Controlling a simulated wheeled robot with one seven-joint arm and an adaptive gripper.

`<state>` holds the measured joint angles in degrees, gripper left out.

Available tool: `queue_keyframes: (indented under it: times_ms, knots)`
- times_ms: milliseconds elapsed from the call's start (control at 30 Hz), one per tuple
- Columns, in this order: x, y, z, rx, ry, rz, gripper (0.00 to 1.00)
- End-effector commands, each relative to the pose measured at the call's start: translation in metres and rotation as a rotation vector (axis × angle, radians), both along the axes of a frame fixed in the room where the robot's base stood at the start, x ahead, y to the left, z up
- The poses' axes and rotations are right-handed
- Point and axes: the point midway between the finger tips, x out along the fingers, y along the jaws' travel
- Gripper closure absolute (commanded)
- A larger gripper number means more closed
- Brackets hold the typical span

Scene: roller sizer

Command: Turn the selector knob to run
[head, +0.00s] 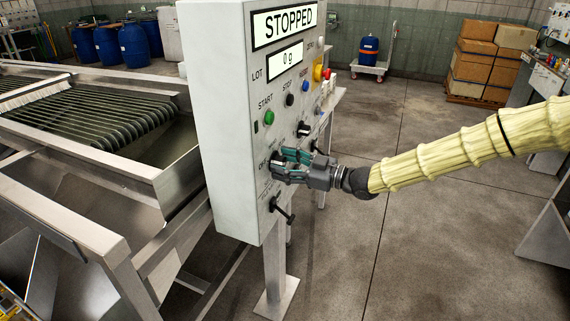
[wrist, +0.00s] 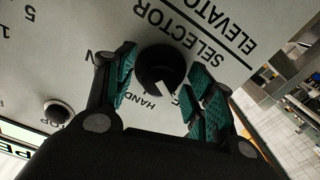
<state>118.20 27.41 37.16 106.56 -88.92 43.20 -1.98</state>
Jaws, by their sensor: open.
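The selector knob (wrist: 160,66) is a round black knob with a white pointer mark, on a pale panel under the printed word SELECTOR in the wrist view. The pointer faces the lower right of the picture, near the word HAND; other position labels are partly hidden. My gripper (wrist: 163,84) is open, with a teal-padded finger on each side of the knob. I cannot tell whether either pad touches it. In the head view my gripper (head: 281,164) is at the front of the control panel (head: 228,130) and hides the knob.
The panel display (head: 283,24) reads STOPPED. A green START button (head: 269,117), a black STOP button (head: 290,99), another black knob (head: 303,130) and a black handle (head: 283,208) are nearby. The roller machine (head: 90,115) stands at left.

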Motion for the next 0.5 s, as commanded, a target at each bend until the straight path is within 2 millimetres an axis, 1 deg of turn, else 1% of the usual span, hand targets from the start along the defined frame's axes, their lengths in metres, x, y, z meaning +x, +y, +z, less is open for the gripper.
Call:
queue_keyframes:
  times_ms: [67,100,267,300,500]
  knots:
    - [-0.0001,-0.0002,0.0001,0.000,0.000,0.000,0.48]
    - [-0.0001,-0.0002,0.0001,0.000,0.000,0.000,0.55]
    - [-0.0001,-0.0004,0.0001,0.000,0.000,0.000,0.84]
    - [-0.0001,-0.0005,0.0001,0.000,0.000,0.000,0.91]
    - [0.0001,-0.0008,0.0006,0.002,0.006,-0.001,0.91]
